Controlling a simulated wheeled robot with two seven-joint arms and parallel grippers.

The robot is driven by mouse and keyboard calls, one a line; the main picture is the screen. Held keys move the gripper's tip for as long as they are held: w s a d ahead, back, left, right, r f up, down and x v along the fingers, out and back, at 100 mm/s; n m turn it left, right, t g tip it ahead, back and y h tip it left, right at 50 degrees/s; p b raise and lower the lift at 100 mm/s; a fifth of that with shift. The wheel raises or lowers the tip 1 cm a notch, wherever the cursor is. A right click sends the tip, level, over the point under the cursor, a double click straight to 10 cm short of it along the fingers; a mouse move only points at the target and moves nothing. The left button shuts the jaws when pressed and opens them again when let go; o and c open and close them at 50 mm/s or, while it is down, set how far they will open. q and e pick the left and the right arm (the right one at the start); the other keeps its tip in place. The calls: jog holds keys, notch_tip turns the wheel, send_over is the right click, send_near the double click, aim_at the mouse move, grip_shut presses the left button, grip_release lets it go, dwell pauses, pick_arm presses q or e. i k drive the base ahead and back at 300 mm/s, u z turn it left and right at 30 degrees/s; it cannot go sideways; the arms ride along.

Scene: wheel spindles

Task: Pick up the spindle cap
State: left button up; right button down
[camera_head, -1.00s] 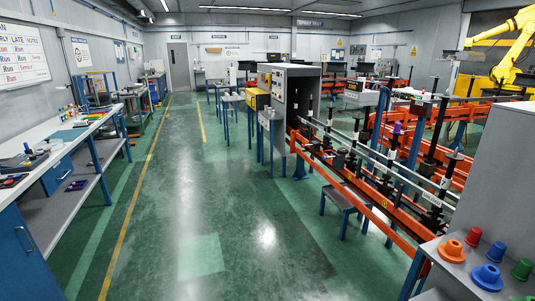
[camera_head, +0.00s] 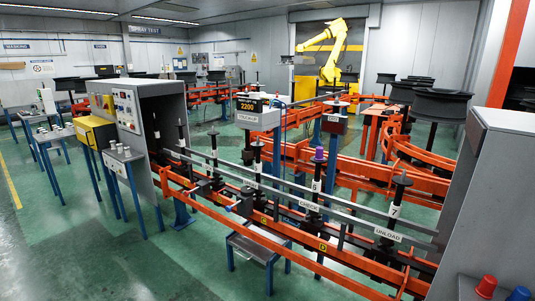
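A purple cap (camera_head: 319,154) sits on top of the spindle (camera_head: 317,180) by the CHECK sign. A red cap (camera_head: 487,287) and a blue cap (camera_head: 519,294) stand on a grey surface at the bottom right, the blue one cut off by the picture's edge. Another spindle (camera_head: 398,198), by the UNLOAD sign, has a black top. I cannot tell which cap the task means. Neither of my grippers is in view.
An orange conveyor rail (camera_head: 290,235) with grey bars runs across the middle. A grey cabinet (camera_head: 160,110) stands at its left end and a tall grey panel (camera_head: 500,190) at the right. A small table (camera_head: 255,247) stands before the rail. Green floor (camera_head: 100,260) is clear at lower left.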

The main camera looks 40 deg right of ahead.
aim_at(319, 155)
jog(key=z, duration=0.35)
jog(key=i, duration=1.05)
jog(key=z, duration=1.85)
jog(key=i, duration=1)
jog(key=z, duration=0.95)
